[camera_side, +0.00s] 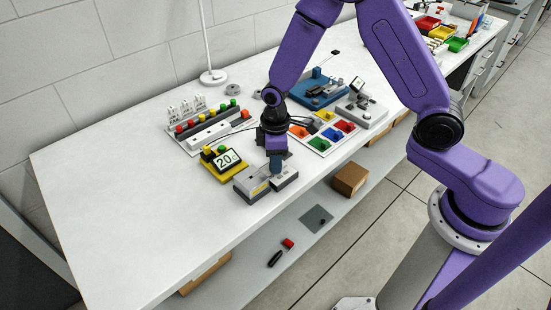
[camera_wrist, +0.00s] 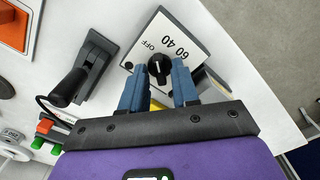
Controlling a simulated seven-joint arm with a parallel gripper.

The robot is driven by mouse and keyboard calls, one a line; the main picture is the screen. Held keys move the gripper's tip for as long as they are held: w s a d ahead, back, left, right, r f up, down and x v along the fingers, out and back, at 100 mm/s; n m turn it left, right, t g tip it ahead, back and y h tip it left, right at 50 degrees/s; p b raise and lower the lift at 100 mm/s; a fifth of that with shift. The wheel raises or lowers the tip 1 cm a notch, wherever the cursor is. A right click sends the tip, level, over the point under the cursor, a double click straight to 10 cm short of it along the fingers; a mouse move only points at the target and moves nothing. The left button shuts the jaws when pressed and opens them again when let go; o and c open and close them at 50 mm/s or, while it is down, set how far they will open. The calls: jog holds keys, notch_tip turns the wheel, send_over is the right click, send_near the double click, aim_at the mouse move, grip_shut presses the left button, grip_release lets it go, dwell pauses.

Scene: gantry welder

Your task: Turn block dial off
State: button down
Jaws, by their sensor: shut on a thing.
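The block dial is a black round knob (camera_wrist: 158,68) on a white-topped block (camera_wrist: 192,43) marked OFF, 40 and 60. A white line shows on the knob, but its exact setting is hard to read. My gripper (camera_wrist: 160,75) has blue fingers on either side of the knob and is shut on it. In the side view, my gripper (camera_side: 276,164) points down onto the grey block (camera_side: 286,180) near the table's front edge. The knob is hidden behind the fingers there.
A grey device (camera_side: 251,185) stands directly left of the block. A yellow unit with a "20" display (camera_side: 227,160) is further left. Behind are a row of coloured buttons (camera_side: 207,122) and a tray of coloured blocks (camera_side: 323,131). The table's left front (camera_side: 130,220) is clear.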

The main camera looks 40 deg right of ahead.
jog(key=shift+n, duration=1.7)
jog(key=c, duration=1.2)
grip_release()
notch_tip(320, 180, up, 18)
jog(key=shift+f, duration=0.25)
